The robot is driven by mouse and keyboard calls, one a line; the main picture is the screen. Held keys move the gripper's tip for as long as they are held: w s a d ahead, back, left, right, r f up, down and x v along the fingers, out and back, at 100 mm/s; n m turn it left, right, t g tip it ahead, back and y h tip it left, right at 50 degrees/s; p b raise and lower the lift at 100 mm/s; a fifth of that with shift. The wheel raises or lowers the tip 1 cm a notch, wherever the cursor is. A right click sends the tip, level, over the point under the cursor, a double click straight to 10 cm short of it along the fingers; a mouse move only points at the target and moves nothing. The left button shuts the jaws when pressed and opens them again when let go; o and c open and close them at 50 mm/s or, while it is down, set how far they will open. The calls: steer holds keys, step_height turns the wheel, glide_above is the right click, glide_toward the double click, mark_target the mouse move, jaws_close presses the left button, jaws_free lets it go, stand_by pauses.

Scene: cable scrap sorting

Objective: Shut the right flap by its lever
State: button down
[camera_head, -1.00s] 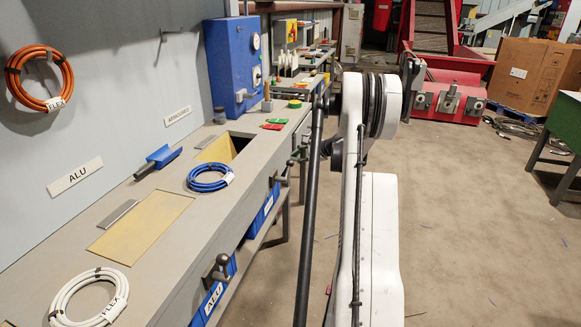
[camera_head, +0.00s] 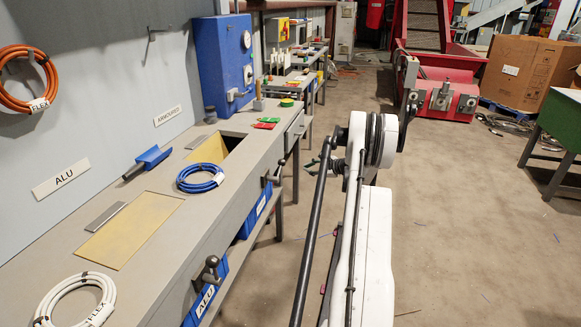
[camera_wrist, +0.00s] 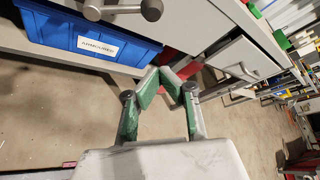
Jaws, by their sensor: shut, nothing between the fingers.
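The right flap (camera_head: 207,150) is a yellow panel at the bench opening by the ARMOURED sign. It is tilted down, with a dark gap at its right side. Its lever (camera_head: 281,168) sticks out from the bench front in the head view. In the wrist view a grey lever with round knobs (camera_wrist: 124,10) shows at the top, above the blue ARMOURED bin (camera_wrist: 85,36). My gripper (camera_wrist: 160,73) has green-padded fingers with the tips together, empty, below and to the right of that lever and apart from it.
The left flap (camera_head: 130,230) lies flush, with its lever (camera_head: 210,270) on the bench front. A blue cable coil (camera_head: 200,179) lies beside the right opening, and a white coil (camera_head: 75,302) nearer. A drawer with a handle (camera_wrist: 241,71) is right of the bin. The floor beside the bench is clear.

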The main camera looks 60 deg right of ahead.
steer(key=w+a+b, duration=0.1)
steer(key=w+a, duration=0.1)
steer(key=w, duration=0.7)
steer(key=shift+f+b, duration=0.4)
steer(key=shift+w+a, duration=0.1)
steer(key=shift+w+a, duration=0.1)
